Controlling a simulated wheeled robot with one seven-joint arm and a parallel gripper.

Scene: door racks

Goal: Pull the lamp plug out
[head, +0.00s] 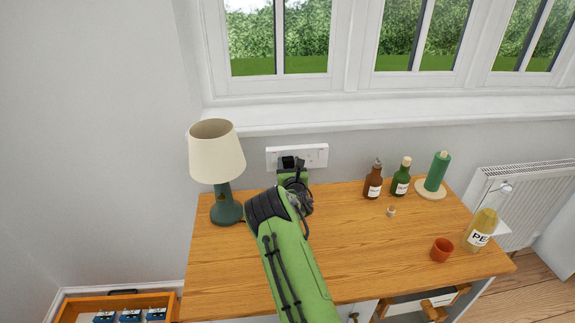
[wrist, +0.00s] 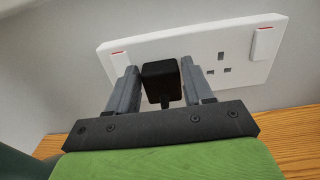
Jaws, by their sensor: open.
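The black lamp plug (wrist: 161,82) sits in the left outlet of the white double wall socket (wrist: 222,48), with a cord at its lower end. In the head view, the plug (head: 288,162) shows in the socket (head: 316,155) just past my gripper. My gripper (wrist: 158,83) is open, with one grey finger on each side of the plug. The right finger is very close to the plug; whether it touches I cannot tell. A gap shows at the left finger. The lamp (head: 217,155), with a cream shade and dark green base, stands upright at the table's left.
The wooden table (head: 350,245) stands below the socket. The table's middle right is mostly clear.

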